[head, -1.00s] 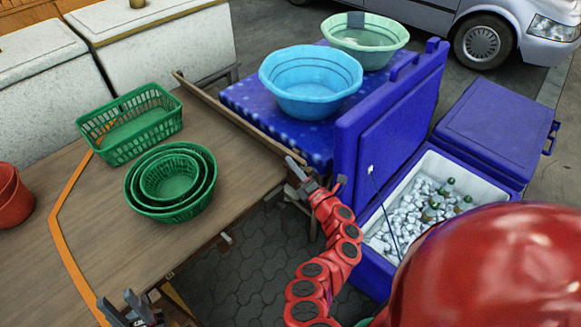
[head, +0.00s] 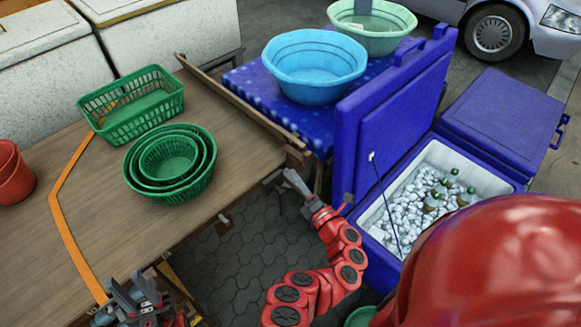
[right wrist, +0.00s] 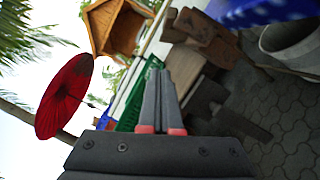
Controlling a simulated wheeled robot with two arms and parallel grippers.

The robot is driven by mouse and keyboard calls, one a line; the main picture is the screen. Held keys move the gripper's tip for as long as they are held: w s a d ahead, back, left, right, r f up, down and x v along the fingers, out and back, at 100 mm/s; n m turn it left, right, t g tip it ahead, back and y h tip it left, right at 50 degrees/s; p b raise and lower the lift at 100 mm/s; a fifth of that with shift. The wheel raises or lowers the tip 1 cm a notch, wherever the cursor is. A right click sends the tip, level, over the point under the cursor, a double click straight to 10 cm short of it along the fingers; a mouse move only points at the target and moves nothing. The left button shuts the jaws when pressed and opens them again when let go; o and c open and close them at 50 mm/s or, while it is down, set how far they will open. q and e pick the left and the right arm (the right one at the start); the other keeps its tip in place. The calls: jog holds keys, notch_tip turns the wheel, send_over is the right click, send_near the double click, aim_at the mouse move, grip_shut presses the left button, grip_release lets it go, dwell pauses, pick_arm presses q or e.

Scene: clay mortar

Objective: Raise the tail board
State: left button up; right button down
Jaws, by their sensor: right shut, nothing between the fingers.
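A wooden deck (head: 90,215) fills the left of the head view. A narrow raised board (head: 235,103) runs along its far right edge. I cannot tell for sure which part is the tail board. My right gripper (head: 288,178) is shut and empty, just off the deck's right corner, above the paving. In the right wrist view its fingers (right wrist: 160,98) are together, with wooden beam ends (right wrist: 205,38) beyond them. My left gripper (head: 125,290) is low at the deck's near edge. Its fingers look apart, with nothing seen between them.
Nested green baskets (head: 170,165) and a rectangular green basket (head: 130,105) stand on the deck; red pots (head: 14,175) are at left. A blue cooler (head: 385,130) with ice and bottles is close right of my right arm. A blue basin (head: 313,65) stands behind.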

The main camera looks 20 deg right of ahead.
jog(key=shift+m, duration=0.5)
jog(key=w+p, duration=0.3)
jog(key=w+d+r+p, duration=0.1)
jog(key=w+p, duration=0.2)
jog(key=w+d+r+p, duration=0.1)
jog(key=w+p, duration=0.2)
jog(key=w, duration=0.1)
jog(key=shift+r, duration=0.15)
dwell(0.3)
